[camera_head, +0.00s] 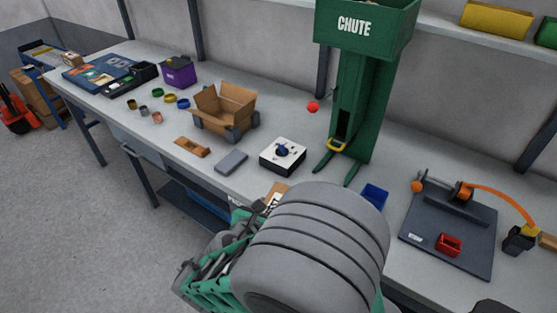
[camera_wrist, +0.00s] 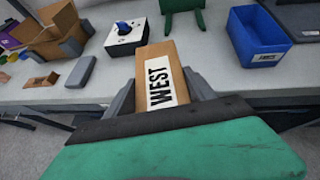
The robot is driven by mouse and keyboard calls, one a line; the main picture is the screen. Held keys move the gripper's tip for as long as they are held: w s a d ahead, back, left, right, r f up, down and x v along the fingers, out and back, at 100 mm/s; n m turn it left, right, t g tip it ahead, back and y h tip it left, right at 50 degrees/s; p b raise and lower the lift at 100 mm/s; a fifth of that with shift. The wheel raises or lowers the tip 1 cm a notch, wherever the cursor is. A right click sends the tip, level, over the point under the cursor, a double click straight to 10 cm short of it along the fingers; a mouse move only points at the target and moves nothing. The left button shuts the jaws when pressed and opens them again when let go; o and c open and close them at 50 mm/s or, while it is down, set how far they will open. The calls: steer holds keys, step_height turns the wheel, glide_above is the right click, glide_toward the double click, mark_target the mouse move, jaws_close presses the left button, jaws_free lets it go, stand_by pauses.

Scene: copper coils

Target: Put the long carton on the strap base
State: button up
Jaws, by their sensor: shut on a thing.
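The long carton (camera_wrist: 155,75) is brown cardboard with a white label reading WEST. My gripper (camera_wrist: 160,90) is shut on it, one grey finger along each side, in the wrist view. In the head view a small part of the carton (camera_head: 275,193) shows past my grey arm, which hides the gripper. The strap base (camera_head: 415,235) is a dark grey plate at the right of the bench, with an orange strap arching from its back. A red block-like piece (camera_head: 449,244) sits on the plate. The carton is left of the base, apart from it.
A blue bin (camera_head: 374,196) and the green chute (camera_head: 365,100) stand between carton and base. A white box with a blue knob (camera_head: 283,155), a grey block (camera_head: 231,161) and an open cardboard box (camera_head: 226,110) lie left. A black-yellow tool (camera_head: 520,240) is right of the base.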

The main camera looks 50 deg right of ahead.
steer(key=s+d+m+g, duration=0.2)
steer(key=s, duration=0.3)
steer(key=shift+w+d+f+b, duration=0.15)
steer(key=shift+d+f, duration=0.35)
steer(key=shift+d, duration=2.45)
steer(key=shift+s+d+f+b, duration=0.15)
steer(key=shift+d+f, duration=0.4)
steer(key=shift+d, duration=2.45)
steer(key=shift+w+d+f+b, duration=0.2)
steer(key=shift+d+f, duration=0.3)
steer(key=shift+d, duration=2.45)
steer(key=shift+f, duration=0.1)
